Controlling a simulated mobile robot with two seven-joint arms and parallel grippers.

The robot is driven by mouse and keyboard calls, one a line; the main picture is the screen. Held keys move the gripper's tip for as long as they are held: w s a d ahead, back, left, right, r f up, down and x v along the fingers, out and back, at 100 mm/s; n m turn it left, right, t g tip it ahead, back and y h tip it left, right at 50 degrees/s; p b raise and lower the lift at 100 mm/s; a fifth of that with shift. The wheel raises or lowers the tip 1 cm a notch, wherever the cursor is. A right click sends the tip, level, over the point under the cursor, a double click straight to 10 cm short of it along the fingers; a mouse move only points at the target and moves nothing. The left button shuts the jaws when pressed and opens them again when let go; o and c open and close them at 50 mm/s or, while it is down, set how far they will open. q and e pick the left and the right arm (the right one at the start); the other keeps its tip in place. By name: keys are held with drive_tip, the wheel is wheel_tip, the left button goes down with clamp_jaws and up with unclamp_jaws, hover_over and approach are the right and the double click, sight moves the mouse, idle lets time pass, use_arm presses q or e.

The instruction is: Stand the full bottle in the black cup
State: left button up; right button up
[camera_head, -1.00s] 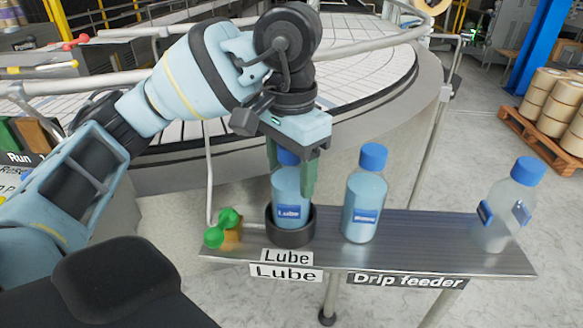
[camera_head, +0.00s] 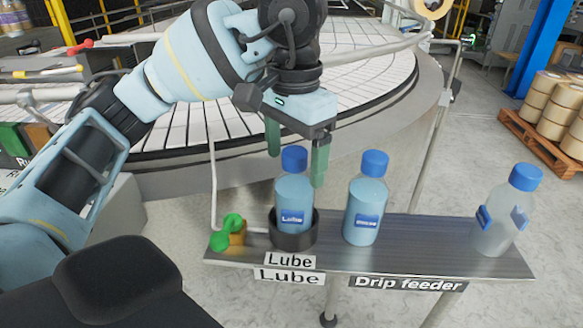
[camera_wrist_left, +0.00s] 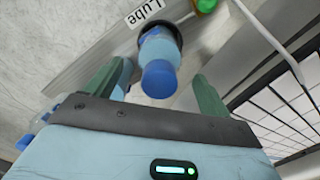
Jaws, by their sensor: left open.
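A blue-capped bottle labelled Lube (camera_head: 293,200), filled with blue liquid, stands upright in the black cup (camera_head: 293,241) at the shelf's left part. My left gripper (camera_head: 297,168) is open, with its green fingers on either side of and above the bottle's cap, apart from it. In the left wrist view the bottle's cap (camera_wrist_left: 159,78) shows between the two open fingers (camera_wrist_left: 155,95), with the black cup's rim (camera_wrist_left: 176,33) around the bottle's base. A second blue-filled bottle (camera_head: 366,205) stands on the shelf to the right. My right gripper is not in view.
A paler, clear-looking bottle (camera_head: 505,215) stands at the right end of the metal shelf (camera_head: 430,235). A green-knobbed valve (camera_head: 228,232) sits left of the cup. A large round white-topped table (camera_head: 370,75) is behind. The shelf between the two right bottles is clear.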

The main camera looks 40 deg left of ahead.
use_arm(q)
wheel_tip(320, 180, up, 7)
drive_tip(key=shift+p, duration=0.7)
drive_tip(key=shift+r, duration=0.65)
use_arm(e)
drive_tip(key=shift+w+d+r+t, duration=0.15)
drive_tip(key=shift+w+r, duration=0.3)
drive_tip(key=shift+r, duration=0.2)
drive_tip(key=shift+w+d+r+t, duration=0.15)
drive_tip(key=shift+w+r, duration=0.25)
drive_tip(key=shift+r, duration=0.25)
use_arm(q)
drive_tip(key=shift+f, duration=0.1)
